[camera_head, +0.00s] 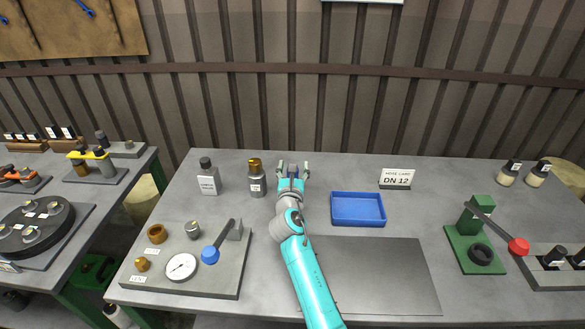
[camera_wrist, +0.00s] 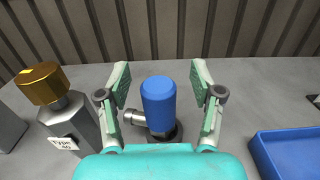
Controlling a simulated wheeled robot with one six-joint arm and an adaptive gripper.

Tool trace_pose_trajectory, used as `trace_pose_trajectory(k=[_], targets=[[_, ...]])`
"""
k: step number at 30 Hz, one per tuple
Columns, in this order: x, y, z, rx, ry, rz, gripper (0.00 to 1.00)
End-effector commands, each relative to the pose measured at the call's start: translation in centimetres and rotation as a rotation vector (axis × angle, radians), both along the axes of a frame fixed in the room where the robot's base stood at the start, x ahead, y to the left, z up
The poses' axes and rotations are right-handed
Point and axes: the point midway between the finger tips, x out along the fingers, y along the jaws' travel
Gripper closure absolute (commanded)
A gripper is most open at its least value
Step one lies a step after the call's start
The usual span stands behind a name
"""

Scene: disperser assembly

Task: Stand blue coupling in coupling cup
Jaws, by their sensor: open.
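The blue coupling (camera_wrist: 158,101) stands upright in the wrist view, with a grey metal side stub to its lower left. Its foot is at a dark round base (camera_wrist: 178,133), which looks like the coupling cup; how deep it sits cannot be seen. My gripper (camera_wrist: 161,84) is open, one finger on each side of the coupling, with visible gaps. In the head view my gripper (camera_head: 293,170) is at the back of the table, and the coupling is mostly hidden between its fingers.
A grey bottle with a brass cap (camera_head: 256,177) stands close left of my gripper, also in the wrist view (camera_wrist: 70,117). A blue tray (camera_head: 357,224) lies to the right. A fixture board with a blue-knobbed lever (camera_head: 210,255) is front left. The grey mat (camera_head: 375,275) is clear.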

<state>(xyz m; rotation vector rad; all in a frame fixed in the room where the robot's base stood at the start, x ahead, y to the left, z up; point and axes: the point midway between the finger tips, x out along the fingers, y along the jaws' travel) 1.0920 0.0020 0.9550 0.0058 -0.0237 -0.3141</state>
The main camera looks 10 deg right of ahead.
Motion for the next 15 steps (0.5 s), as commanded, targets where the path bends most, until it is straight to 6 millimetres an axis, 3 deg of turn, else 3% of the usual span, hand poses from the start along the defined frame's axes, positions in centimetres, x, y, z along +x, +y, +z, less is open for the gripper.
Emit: trace_pose_trajectory(k=[1, 15], targets=[[-0.9, -0.2, -2.3, -0.004, 0.032, -0.004, 0.34], [-6.5, 2.3, -0.8, -0.002, 0.009, 0.003, 0.34]])
